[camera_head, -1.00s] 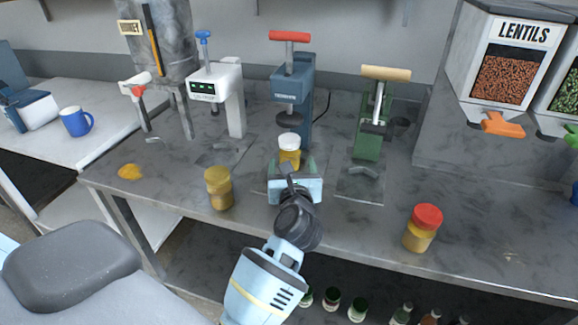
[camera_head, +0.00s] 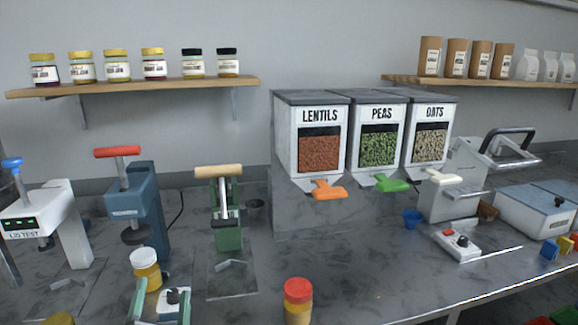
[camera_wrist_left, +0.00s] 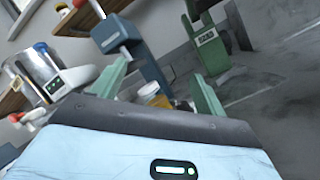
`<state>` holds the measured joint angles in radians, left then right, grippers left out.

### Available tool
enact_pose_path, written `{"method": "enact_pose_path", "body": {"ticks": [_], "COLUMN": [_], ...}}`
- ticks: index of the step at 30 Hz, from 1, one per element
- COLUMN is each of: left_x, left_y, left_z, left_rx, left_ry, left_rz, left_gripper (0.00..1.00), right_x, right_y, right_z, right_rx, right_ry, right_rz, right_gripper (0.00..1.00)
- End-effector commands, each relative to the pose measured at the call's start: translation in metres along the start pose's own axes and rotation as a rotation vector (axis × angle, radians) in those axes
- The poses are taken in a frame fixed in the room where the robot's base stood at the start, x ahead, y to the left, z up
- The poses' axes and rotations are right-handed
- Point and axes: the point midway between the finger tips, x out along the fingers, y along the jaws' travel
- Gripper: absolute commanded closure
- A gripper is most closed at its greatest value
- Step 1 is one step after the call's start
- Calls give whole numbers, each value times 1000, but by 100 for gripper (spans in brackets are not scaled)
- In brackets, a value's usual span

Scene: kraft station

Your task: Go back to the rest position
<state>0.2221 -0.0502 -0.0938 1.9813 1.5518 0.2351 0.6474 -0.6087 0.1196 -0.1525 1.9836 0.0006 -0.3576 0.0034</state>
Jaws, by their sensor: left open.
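My left gripper (camera_head: 161,292) is at the bottom left of the head view, its two green fingers spread apart. A jar with a white lid and yellow contents (camera_head: 146,268) stands upright just beyond the fingers, in front of the blue press with the red handle (camera_head: 145,210). In the left wrist view the open fingers (camera_wrist_left: 160,86) have the jar (camera_wrist_left: 154,95) showing in the gap between them. I cannot tell how far past the fingertips it is. My right gripper is out of view.
A red-lidded jar (camera_head: 297,302) stands on the grey counter (camera_head: 365,270) to the right. Lentil (camera_head: 312,135), pea (camera_head: 378,135) and oat dispensers (camera_head: 430,135) are behind. A white switch box (camera_head: 458,246) lies further right.

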Motion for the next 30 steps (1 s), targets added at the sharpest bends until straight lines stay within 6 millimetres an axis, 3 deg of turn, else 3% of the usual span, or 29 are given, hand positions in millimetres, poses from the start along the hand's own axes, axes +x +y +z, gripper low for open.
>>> {"method": "enact_pose_path", "body": {"ticks": [3,8,11,16,21,24,30], "left_x": [-38,-100,-147,-236,-324,-360,-408], "left_y": [-25,-68,-94,-123,-120,-109,-82], "left_z": [20,32,26,-4,-48,-68,-94], "left_rx": [278,640,853,1180,1428,1511,1598], "left_ry": [-176,-406,-547,-779,-986,-1067,-1171], "left_rz": [-144,-371,-536,-857,-1209,-1372,-1616], "left_gripper": [26,26,26,26,26,26,26], "right_x": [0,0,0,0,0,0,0], "right_y": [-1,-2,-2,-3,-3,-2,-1], "right_z": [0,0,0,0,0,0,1], "right_rx": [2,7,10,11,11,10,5], "right_ry": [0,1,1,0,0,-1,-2], "right_rz": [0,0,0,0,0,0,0], "right_gripper": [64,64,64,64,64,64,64]}}
